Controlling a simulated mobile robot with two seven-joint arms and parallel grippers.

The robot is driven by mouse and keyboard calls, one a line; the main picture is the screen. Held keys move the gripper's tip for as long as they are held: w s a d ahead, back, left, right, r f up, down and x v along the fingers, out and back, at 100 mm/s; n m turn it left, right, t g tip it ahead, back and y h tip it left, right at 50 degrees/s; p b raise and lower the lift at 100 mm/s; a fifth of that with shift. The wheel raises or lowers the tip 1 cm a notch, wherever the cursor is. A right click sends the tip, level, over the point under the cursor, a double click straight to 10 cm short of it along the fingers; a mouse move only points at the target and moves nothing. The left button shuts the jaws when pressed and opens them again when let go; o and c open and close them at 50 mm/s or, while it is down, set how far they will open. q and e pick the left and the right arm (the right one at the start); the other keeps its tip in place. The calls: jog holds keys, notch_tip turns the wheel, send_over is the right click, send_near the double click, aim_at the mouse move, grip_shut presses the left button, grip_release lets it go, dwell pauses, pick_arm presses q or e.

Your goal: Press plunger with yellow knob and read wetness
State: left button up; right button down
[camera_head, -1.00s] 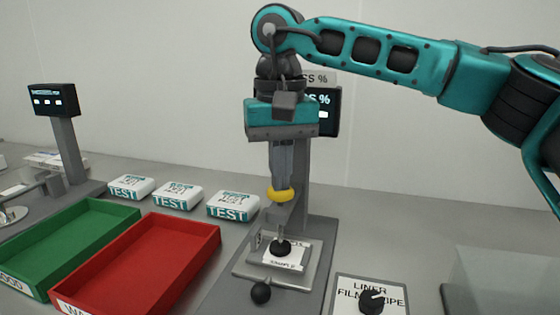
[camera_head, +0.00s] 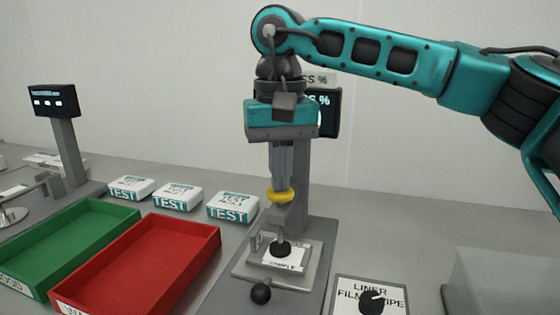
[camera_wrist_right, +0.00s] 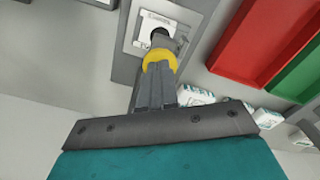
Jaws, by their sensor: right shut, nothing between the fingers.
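The yellow knob (camera_head: 281,196) tops the plunger of the wetness tester. My right gripper (camera_head: 282,188) is shut, pointing down, with its fingertips at the top of the knob; they look to be touching it. In the right wrist view the yellow knob (camera_wrist_right: 159,58) shows at the tips of the closed fingers (camera_wrist_right: 156,75). The plunger's dark foot (camera_head: 280,249) is down at a white labelled sample (camera_head: 284,258) on the grey plate. The tester's display (camera_head: 328,112) is mostly hidden behind my gripper, and its reading cannot be made out. My left gripper is not in view.
A red tray (camera_head: 205,236) and a green tray (camera_head: 125,212) lie at the left. Several white TEST packs (camera_head: 232,206) stand behind them. A black ball knob (camera_head: 261,294) sits at the tester's front. A dial panel (camera_head: 371,301) is at the right.

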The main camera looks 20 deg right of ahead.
jog(key=shift+r+p, duration=0.65)
jog(key=shift+p, duration=0.05)
jog(key=shift+r+p, duration=0.35)
jog(key=shift+p, duration=0.05)
jog(key=shift+r+p, duration=1)
notch_tip(320, 180, up, 2)
jog(key=shift+p, duration=1)
pick_arm(q)
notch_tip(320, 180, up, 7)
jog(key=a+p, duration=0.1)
jog(key=p, duration=0.2)
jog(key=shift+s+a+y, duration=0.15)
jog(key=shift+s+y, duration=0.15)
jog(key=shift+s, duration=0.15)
pick_arm(e)
notch_tip(320, 180, up, 3)
